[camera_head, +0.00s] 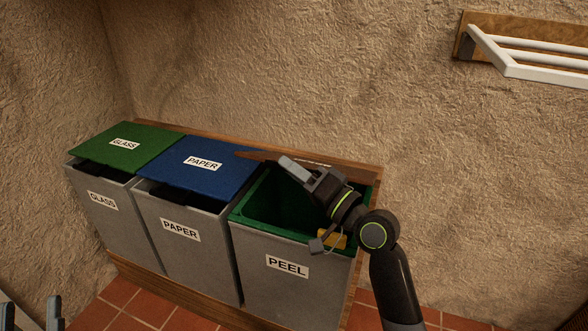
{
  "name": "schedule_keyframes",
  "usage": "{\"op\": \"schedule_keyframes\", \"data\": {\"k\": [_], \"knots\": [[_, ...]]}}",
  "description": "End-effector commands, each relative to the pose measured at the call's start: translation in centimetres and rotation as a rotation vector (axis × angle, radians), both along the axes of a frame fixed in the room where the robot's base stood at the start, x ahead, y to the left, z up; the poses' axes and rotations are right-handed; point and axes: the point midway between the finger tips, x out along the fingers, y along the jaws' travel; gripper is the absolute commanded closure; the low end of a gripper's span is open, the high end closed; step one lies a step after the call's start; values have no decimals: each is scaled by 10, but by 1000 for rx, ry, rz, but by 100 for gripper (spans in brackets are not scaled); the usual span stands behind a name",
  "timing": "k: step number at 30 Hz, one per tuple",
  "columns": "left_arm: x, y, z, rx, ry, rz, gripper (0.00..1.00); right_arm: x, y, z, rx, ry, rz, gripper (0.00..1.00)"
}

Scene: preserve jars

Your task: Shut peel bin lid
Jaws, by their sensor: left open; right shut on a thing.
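The peel bin (285,293) is the rightmost of three grey bins, and its green-rimmed mouth is open. My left gripper (31,315) is open and empty in the bottom left corner, away from the bins.
The glass bin (118,220) with a green lid and the paper bin (190,252) with a blue lid stand to the left. Something yellow (338,240) shows under my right wrist. A wooden surround (160,296) frames the bins. A white rack (530,60) is on the wall at upper right.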

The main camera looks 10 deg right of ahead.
Motion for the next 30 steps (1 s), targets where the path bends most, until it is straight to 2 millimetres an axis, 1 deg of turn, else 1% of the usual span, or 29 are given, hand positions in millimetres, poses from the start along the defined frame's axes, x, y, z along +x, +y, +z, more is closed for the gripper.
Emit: {"op": "schedule_keyframes", "data": {"k": [4,10,16,26,27,30], "knots": [[-11,-5,17,32,-125,-10,58,-1,1,-4,-6,-7,0,100],[-22,-10,30,58,-222,-17,58,-2,1,-5,-10,-14,0,100],[-26,-12,35,67,-256,-21,58,-2,2,-6,-12,-16,0,100],[-26,-12,35,67,-258,-21,58,-2,2,-6,-12,-16,0,100],[-27,-12,35,67,-258,-21,58,-2,2,-6,-12,-16,0,82],[-26,-12,35,67,-258,-21,58,-2,2,-6,-12,-16,0,69]]}}
